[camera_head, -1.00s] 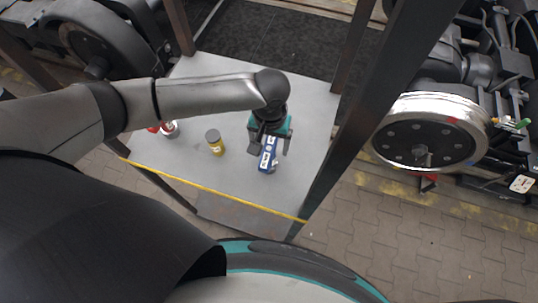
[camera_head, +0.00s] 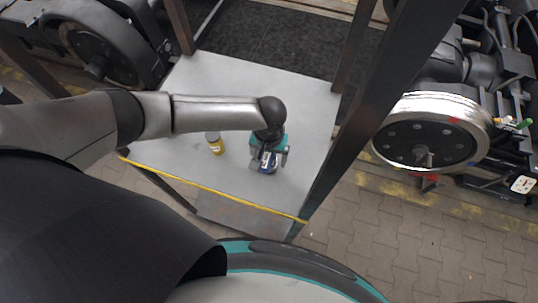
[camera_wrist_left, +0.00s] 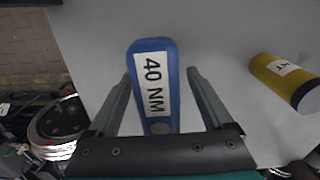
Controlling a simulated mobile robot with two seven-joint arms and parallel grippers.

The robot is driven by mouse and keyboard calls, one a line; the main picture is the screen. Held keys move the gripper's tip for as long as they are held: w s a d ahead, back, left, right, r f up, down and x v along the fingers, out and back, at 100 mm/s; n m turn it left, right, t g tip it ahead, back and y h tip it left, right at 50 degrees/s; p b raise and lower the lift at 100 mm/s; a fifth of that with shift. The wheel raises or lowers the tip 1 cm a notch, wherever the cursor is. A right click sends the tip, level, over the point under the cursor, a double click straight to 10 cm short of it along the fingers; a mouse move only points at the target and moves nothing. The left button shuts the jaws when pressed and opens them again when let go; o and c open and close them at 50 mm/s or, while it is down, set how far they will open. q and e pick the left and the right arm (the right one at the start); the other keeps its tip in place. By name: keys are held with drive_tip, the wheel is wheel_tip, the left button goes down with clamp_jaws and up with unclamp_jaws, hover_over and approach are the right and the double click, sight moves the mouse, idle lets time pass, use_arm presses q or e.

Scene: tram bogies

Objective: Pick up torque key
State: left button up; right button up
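The torque key is a blue piece with a white "40 NM" label. It shows in the left wrist view (camera_wrist_left: 153,85) between the two fingers, and only a small part of it shows in the head view (camera_head: 268,167) under my gripper. My left gripper (camera_head: 268,160) points down over it at the right part of the grey table. In the left wrist view its fingers (camera_wrist_left: 160,85) stand apart on either side of the key, with a visible gap on each side. My right gripper is not in view.
Dark posts (camera_head: 362,120) rise at the table's corners. A wheel (camera_head: 430,130) stands right.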

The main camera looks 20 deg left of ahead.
use_arm(q)
clamp_jaws()
idle(0.5)
